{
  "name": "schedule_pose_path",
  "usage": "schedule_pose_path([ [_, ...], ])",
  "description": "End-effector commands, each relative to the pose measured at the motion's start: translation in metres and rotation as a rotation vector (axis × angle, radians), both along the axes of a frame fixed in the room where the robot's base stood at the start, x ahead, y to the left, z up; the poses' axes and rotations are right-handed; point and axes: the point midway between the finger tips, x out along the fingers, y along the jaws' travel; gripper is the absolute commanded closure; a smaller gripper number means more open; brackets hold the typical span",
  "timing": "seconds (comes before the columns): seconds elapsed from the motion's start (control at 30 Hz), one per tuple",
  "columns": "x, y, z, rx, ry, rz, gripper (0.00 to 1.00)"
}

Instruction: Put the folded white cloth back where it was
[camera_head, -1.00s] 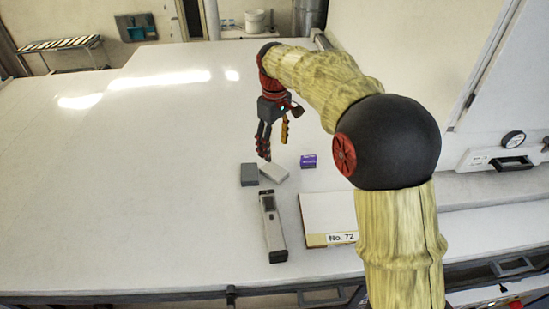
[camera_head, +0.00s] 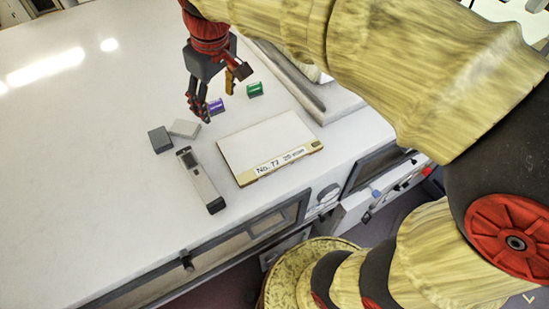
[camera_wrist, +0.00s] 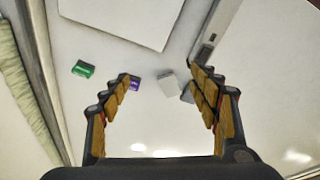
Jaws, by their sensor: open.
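A small flat white block (camera_head: 184,128), which looks like the folded white cloth, lies on the white worktop beside a dark grey block (camera_head: 160,139). In the wrist view the white cloth (camera_wrist: 168,84) appears between the fingertips, nearer the right finger. My gripper (camera_head: 215,100) is open and empty, with its fingers pointing down above the worktop near the cloth. In the wrist view my gripper (camera_wrist: 166,80) shows both fingers spread apart. The height of the fingertips over the cloth is hard to tell.
A purple box (camera_head: 216,107) and a green box (camera_head: 255,89) stand right of the cloth. A white board labelled No. 77 (camera_head: 268,143) and a grey handheld device (camera_head: 201,181) lie in front. A raised ledge (camera_head: 290,80) runs at right. The left worktop is clear.

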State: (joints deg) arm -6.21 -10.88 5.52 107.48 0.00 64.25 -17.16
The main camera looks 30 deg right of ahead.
Motion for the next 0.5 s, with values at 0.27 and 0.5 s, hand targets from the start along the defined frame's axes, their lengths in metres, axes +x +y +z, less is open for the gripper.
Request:
schedule_pose_path([
  [0.27, -0.102, -0.031, -0.008, 0.055, -0.128, -0.199, 0.39],
  [0.5, -0.165, -0.045, -0.037, 0.101, -0.216, -0.336, 0.39],
])
